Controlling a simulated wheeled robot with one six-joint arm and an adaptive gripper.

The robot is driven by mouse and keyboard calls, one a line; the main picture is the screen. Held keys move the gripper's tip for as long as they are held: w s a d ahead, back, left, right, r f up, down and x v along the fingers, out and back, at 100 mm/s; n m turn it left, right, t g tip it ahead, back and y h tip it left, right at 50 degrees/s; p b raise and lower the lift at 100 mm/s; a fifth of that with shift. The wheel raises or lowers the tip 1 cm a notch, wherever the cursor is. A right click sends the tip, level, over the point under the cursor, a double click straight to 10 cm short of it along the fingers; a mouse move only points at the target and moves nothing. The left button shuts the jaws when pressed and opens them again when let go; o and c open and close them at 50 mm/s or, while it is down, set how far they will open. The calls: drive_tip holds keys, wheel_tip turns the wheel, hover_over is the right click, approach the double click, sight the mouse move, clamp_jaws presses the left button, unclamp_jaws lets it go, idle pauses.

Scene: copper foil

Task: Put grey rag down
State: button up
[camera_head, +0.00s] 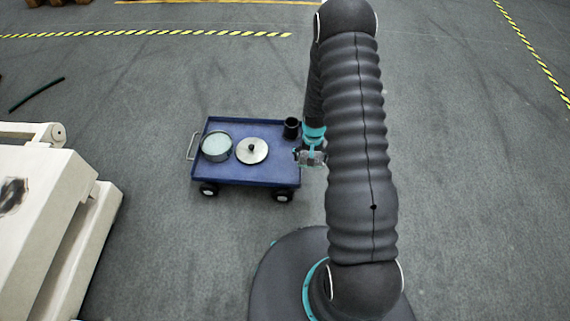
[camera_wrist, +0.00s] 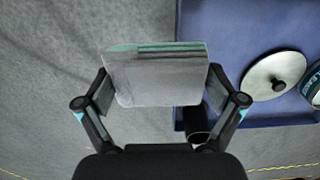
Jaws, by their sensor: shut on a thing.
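The grey rag (camera_wrist: 155,80) is a folded, flat cloth with a teal edge at its top. In the wrist view it sits between the two fingers of my gripper (camera_wrist: 157,92), which is shut on it. In the head view my gripper (camera_head: 311,156) is at the right edge of the blue cart (camera_head: 243,183). The rag is too small there to tell apart clearly.
On the cart stand a round container with a pale top (camera_head: 216,147), a silver disc with a black knob (camera_head: 252,151) and a black cup (camera_head: 291,128). The cart's front strip is bare. A beige machine (camera_head: 50,220) stands at the left. Open floor surrounds the cart.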

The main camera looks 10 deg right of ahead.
hover_over(285, 168)
wheel_tip(285, 168, down, 6)
drive_tip(key=shift+a+f, duration=0.1)
drive_tip(key=shift+f, duration=1.85)
drive_tip(key=shift+f+b, duration=0.25)
drive_tip(key=shift+b, duration=0.05)
drive_tip(key=o, duration=0.9)
drive_tip(key=shift+r, duration=0.1)
drive_tip(key=shift+r, duration=0.1)
